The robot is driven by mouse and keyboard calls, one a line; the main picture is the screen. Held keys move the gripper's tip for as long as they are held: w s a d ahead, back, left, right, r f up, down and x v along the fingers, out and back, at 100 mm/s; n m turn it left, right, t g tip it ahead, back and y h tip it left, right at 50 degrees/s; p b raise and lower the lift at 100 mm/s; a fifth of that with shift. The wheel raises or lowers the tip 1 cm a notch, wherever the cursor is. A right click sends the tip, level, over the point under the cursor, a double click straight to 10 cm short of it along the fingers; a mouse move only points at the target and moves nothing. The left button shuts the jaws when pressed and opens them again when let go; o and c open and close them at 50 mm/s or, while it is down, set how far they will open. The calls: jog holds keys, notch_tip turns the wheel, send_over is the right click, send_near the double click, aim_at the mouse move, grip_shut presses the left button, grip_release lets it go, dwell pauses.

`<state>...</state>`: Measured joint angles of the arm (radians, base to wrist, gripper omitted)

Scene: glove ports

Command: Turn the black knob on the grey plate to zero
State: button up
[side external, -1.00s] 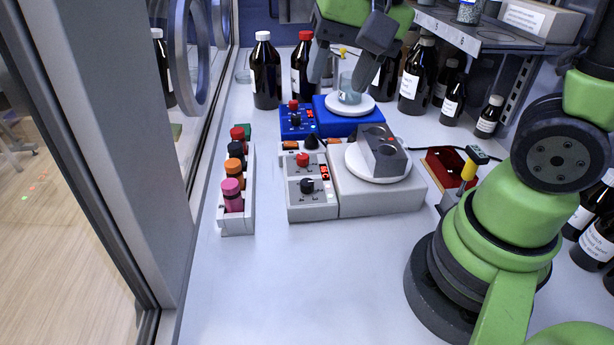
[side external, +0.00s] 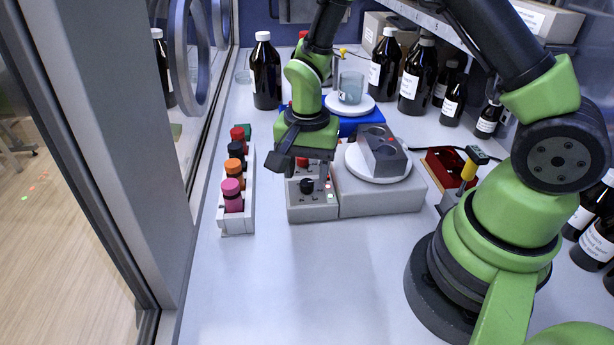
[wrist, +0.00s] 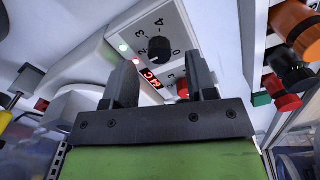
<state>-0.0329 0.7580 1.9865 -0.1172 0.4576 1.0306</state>
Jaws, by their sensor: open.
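The black knob (side external: 306,186) sits on the light grey control panel of the front hotplate (side external: 311,209). In the wrist view the knob (wrist: 159,50) has a ring of printed numbers, with 0 at its lower right; its pointer is too small to read surely. My gripper (side external: 303,164) hangs over the rear part of this panel, behind the black knob and apart from it. In the wrist view its two dark fingers (wrist: 161,78) are spread with nothing held between them. A red knob (side external: 303,161) on the same panel is partly hidden by the gripper.
A white rack of colour-capped vials (side external: 237,218) stands left of the panel. A grey block (side external: 382,152) lies on the front hotplate's round top. A blue hotplate with a beaker (side external: 351,87) is behind, partly hidden by my arm. Brown bottles line the back. The front bench is clear.

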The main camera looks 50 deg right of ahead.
jog(key=shift+f, duration=1.2)
jog(key=c, duration=0.9)
jog(key=shift+c, duration=0.2)
